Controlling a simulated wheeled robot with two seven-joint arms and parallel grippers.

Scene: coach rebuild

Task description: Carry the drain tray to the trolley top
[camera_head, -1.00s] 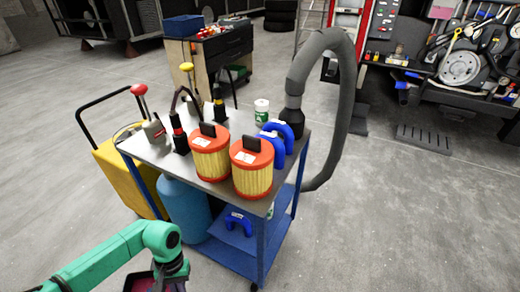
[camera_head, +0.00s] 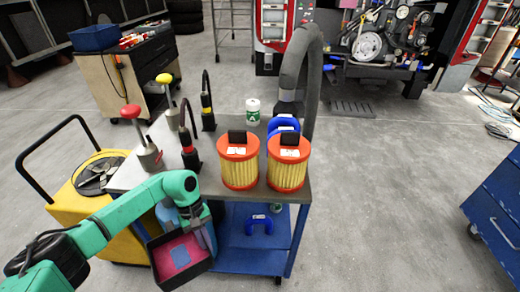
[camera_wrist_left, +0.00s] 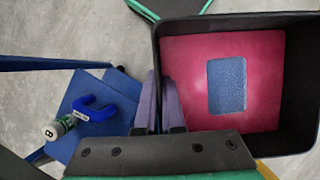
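The drain tray (camera_head: 192,266) is a black open box with a pink-red inside and a blue patch on its floor. My left gripper (camera_head: 198,222) is shut on one wall of it. In the left wrist view the fingers (camera_wrist_left: 160,105) pinch the near-left wall of the tray (camera_wrist_left: 262,140). The tray hangs in front of the trolley, apart from its top and lower than it in the head view. The trolley top (camera_head: 128,177) is a grey plate, partly hidden by my left arm. My right gripper is not in view.
Two orange-yellow filters (camera_head: 239,172) crowd the top's right front. A white-green bottle (camera_head: 253,111), blue clamps, a hose (camera_head: 294,75) and upright handled tools stand behind. A yellow cart (camera_head: 110,205) is left. The lower blue shelf (camera_head: 240,245) holds a blue clamp (camera_head: 259,224).

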